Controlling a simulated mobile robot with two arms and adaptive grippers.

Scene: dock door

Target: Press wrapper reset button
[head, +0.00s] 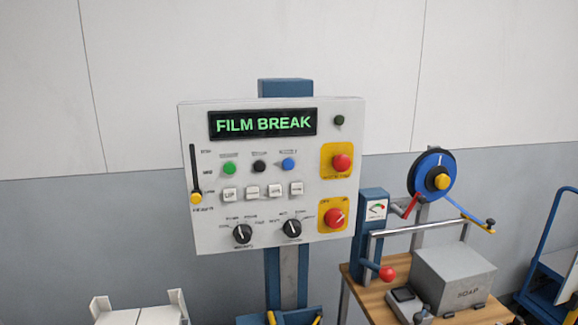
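The wrapper control panel (354,140) is a light grey box on a blue post, facing me. Its display (262,124) reads "FILM BREAK" in green. Below it is a row of round buttons: green (229,168), black (260,166) and blue (289,164). Under them is a row of several white square buttons (252,192). A red mushroom button (342,162) sits on a yellow plate at the right. The small labels are too blurred to read, so I cannot tell which button is reset. Neither of my grippers is in view.
The panel also has a yellow-handled slider (196,198), two black knobs (242,234) and a red rotary switch (334,218). At right, a wooden bench (370,287) holds a grey "SOAP" box (454,278) and a blue reel (432,174). Space before the panel looks clear.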

